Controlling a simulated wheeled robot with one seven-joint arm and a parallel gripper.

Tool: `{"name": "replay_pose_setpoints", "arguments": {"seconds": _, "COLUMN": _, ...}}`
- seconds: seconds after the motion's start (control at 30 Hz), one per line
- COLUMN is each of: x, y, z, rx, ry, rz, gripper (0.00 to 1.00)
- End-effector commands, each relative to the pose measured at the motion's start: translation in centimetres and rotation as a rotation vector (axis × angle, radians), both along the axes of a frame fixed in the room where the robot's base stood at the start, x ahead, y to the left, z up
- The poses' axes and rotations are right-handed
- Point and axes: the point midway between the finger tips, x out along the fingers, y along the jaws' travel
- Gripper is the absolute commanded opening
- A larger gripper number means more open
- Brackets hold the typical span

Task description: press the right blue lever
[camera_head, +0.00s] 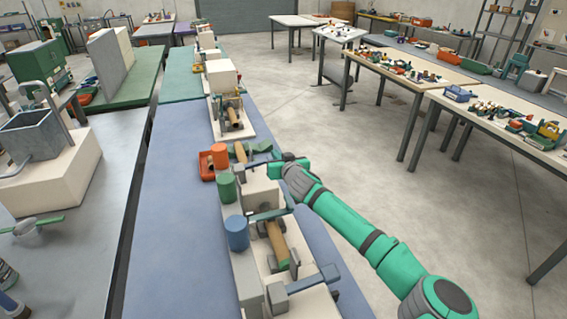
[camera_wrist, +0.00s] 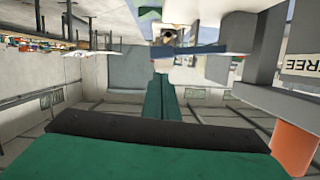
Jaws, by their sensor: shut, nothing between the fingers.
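The winder stands on the blue table, with a tan roller (camera_head: 278,245) between pale blocks. One blue-grey bar (camera_head: 272,214) lies across it behind the roller. Another blue-grey bar (camera_head: 304,281) is nearer the front and farther right. I cannot tell for sure which bar is the right blue lever. My gripper (camera_head: 272,162) is over the far end of the winder, beyond both bars, and its fingertips are hard to make out there. In the wrist view its green fingers (camera_wrist: 165,92) are shut and empty. A blue bar (camera_wrist: 185,50) shows just past their tips; contact is unclear.
A blue cylinder (camera_head: 237,233), a green cylinder (camera_head: 226,188) and an orange cylinder (camera_head: 219,156) stand along the winder's left side. Another machine (camera_head: 226,110) stands farther back. The blue table (camera_head: 180,230) is bare to the left.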

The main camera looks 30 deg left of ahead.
Motion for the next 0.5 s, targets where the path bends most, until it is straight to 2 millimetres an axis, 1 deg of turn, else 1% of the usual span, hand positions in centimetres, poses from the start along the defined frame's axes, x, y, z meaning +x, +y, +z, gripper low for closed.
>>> {"name": "replay_pose_setpoints", "arguments": {"seconds": 0.03, "x": -0.7, "y": -0.8, "z": 0.3, "rx": 0.003, "ry": 0.0, "rz": -0.002, "gripper": 0.0}}
{"name": "replay_pose_setpoints", "arguments": {"seconds": 0.2, "x": -2.9, "y": -3.0, "z": 1.2, "rx": 0.004, "ry": 0.0, "rz": -0.001, "gripper": 0.0}}
{"name": "replay_pose_setpoints", "arguments": {"seconds": 0.33, "x": -4.3, "y": -4.2, "z": 1.6, "rx": 0.003, "ry": -0.001, "rz": 0.0, "gripper": 0.0}}
{"name": "replay_pose_setpoints", "arguments": {"seconds": 0.5, "x": -5.2, "y": -5.1, "z": 2.0, "rx": 0.001, "ry": -0.003, "rz": 0.0, "gripper": 0.0}}
